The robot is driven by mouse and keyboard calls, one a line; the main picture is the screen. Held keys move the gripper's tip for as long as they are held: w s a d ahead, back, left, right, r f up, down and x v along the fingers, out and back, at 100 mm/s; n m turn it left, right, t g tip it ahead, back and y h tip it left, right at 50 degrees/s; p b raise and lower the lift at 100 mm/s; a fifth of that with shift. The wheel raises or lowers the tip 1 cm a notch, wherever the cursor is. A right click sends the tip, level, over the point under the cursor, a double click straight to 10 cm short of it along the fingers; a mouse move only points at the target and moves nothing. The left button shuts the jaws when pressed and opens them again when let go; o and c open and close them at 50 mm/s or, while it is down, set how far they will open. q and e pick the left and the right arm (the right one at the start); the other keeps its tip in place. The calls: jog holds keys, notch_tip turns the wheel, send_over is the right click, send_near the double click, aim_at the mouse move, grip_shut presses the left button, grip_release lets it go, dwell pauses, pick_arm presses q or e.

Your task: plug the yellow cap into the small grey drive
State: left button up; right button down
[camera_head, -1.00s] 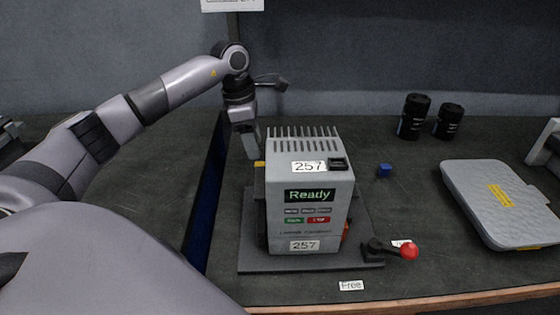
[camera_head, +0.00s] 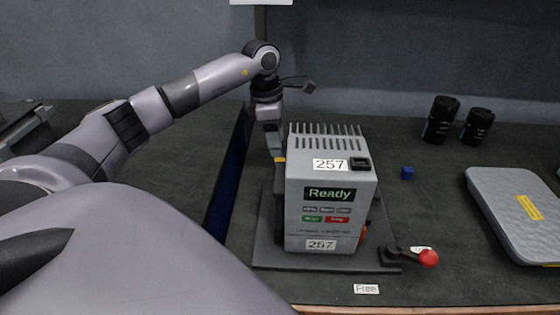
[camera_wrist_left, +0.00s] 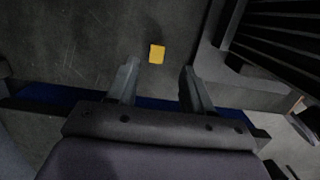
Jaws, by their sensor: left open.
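The small grey drive (camera_head: 296,215) stands upright on a dark plate, with a lit "Ready" display and 257 labels. The yellow cap (camera_wrist_left: 157,53) shows in the left wrist view as a small yellow block, just beyond the fingertips and roughly centred between them. In the head view a small bit of yellow (camera_head: 280,159) shows at the drive's upper left edge; the rest is hidden. My left gripper (camera_wrist_left: 158,72) is open and empty, pointing down beside the drive's left side in the head view (camera_head: 276,150). My right gripper is not in view.
A red-knobbed lever (camera_head: 428,258) sits at the plate's right front. A blue block (camera_head: 407,172), two black cylinders (camera_head: 440,120) and a flat grey case (camera_head: 515,215) are to the right. The left tabletop is mostly clear.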

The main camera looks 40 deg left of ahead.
aim_at(280, 159)
pick_arm(q)
jog(key=f, duration=0.5)
jog(key=shift+w+d+f+b, duration=0.1)
jog(key=shift+w+b, duration=0.25)
grip_shut()
